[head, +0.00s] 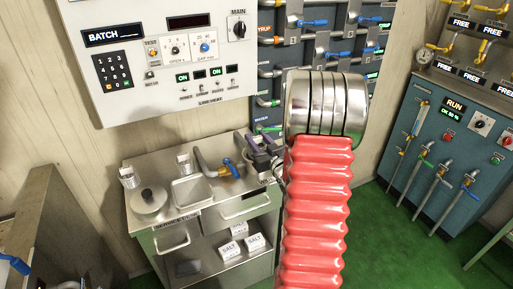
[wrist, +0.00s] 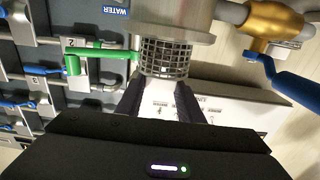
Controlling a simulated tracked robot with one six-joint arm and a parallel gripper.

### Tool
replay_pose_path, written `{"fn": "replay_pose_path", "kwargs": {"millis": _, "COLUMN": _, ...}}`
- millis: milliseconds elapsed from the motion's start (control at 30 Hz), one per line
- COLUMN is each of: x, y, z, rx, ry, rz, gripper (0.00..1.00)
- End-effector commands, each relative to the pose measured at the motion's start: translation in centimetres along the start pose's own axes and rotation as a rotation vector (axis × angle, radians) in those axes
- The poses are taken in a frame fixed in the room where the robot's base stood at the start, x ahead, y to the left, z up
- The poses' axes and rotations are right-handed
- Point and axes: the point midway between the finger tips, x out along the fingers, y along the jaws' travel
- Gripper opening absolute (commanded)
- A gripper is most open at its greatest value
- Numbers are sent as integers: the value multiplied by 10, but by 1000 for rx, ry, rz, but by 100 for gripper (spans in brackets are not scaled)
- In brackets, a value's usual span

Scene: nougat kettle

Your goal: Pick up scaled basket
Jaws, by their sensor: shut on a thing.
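The basket (wrist: 163,58), a grey wire-mesh cylinder, is in the upper middle of the wrist view. Its upper end meets a wide metal fitting (wrist: 170,22); I cannot tell whether it is inside or only against it. My gripper (wrist: 161,88) has its two dark fingers shut on the near end of the basket, one on each side. In the head view my gripper (head: 264,150) shows as dark fingers above the right end of the service cart, partly hidden by my arm. The basket cannot be made out in the head view.
Green floor is open at right.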

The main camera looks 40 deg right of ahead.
Motion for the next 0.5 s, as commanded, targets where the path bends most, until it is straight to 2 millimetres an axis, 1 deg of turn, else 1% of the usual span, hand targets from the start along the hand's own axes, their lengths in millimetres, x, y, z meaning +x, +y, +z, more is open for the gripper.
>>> {"fn": "replay_pose_path", "kwargs": {"millis": 33, "x": 0, "y": 0, "z": -10, "rx": -3, "ry": 3, "rz": 0, "gripper": 10}}
{"fn": "replay_pose_path", "kwargs": {"millis": 233, "x": 0, "y": 0, "z": -35, "rx": -2, "ry": 3, "rz": 1, "gripper": 10}}
{"fn": "replay_pose_path", "kwargs": {"millis": 400, "x": 0, "y": 0, "z": -44, "rx": -1, "ry": 1, "rz": 0, "gripper": 10}}
{"fn": "replay_pose_path", "kwargs": {"millis": 500, "x": 0, "y": 0, "z": -46, "rx": -1, "ry": 1, "rz": 0, "gripper": 10}}
